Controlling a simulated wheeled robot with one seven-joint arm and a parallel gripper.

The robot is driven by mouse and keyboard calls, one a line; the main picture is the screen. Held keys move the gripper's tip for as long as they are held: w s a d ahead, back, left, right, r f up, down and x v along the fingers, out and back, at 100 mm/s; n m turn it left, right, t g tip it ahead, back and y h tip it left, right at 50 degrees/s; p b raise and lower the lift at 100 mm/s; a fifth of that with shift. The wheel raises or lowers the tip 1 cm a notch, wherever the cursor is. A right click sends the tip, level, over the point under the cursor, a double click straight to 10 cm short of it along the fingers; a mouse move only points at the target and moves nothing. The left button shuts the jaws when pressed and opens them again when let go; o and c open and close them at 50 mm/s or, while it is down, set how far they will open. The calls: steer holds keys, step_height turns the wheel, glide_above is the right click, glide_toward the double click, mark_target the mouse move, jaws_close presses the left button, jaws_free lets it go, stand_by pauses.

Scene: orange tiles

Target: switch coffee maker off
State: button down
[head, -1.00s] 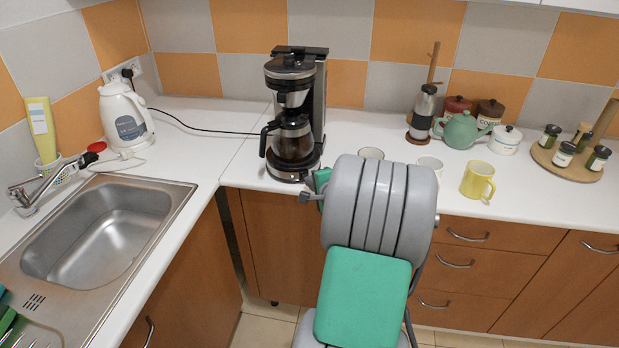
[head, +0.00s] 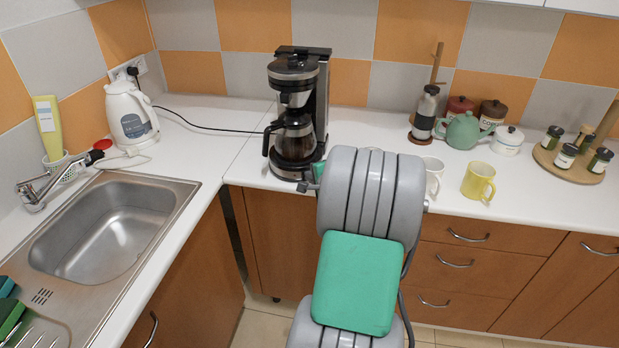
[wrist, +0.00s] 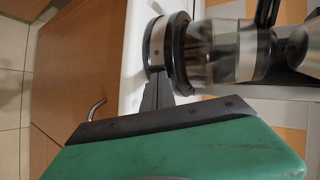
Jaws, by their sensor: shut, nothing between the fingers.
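The coffee maker (head: 299,78) is black and silver and stands upright on the white counter against the tiled wall. Its glass carafe (head: 293,138) with dark liquid sits on the round base. In the wrist view the coffee maker lies sideways, with its silver base (wrist: 155,40) just ahead of my fingers. A small reddish spot (wrist: 155,54) shows on the front of that base. My gripper (wrist: 158,78) is shut and empty, its tips very close to the base's front edge; I cannot tell whether they touch. In the head view my gripper (head: 299,187) is at the base's lower right front.
A white kettle (head: 130,115) and a steel sink (head: 110,235) are on the left. White and yellow mugs (head: 478,181) stand right of my arm. A teal teapot (head: 462,130), canisters and a round spice tray (head: 568,172) are further right.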

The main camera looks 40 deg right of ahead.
steer(key=shift+r+p, duration=0.4)
steer(key=shift+r, duration=0.35)
steer(key=v, duration=1.3)
steer(key=shift+r, duration=0.4)
